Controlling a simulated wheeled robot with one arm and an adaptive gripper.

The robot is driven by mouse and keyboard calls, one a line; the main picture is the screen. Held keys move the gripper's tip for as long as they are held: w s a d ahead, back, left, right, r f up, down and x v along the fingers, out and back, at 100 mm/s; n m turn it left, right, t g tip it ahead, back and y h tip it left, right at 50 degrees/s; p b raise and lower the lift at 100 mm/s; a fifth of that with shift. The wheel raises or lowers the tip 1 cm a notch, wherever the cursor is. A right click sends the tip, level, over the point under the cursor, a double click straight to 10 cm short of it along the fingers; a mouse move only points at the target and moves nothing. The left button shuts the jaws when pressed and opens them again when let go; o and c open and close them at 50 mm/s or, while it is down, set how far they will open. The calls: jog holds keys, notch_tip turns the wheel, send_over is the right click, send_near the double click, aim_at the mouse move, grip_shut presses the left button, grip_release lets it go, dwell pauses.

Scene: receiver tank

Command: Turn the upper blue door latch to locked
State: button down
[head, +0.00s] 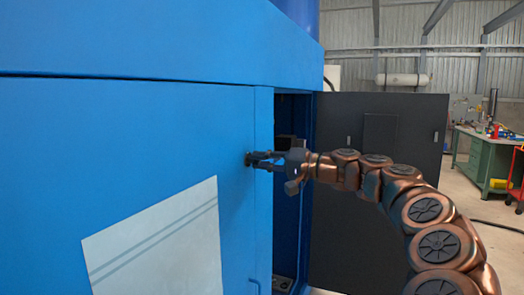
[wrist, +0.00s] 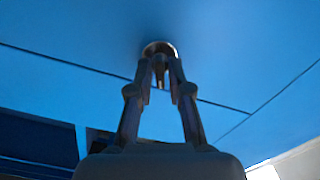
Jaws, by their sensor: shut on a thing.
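The upper latch (head: 248,159) is a small dark knob on the blue door (head: 130,135), close to its right edge. In the wrist view the latch (wrist: 159,47) shows as a round metal fitting with a small tapered piece pointing down between my fingers. My gripper (head: 256,160) reaches in from the right and is shut on the latch; in the wrist view its fingertips (wrist: 160,66) meet at it. The fingers hide part of the latch, and I cannot tell its exact turn from the head view.
A dark open door panel (head: 335,215) stands behind my arm, beside the cabinet opening (head: 288,215). A white sheet (head: 160,245) is on the blue door.

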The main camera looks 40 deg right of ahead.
jog(key=shift+m+p, duration=1.85)
jog(key=shift+m, duration=0.35)
jog(key=shift+f, duration=0.1)
jog(key=c, duration=1.3)
grip_release()
jog(key=shift+o, duration=0.2)
jog(key=v, duration=1.2)
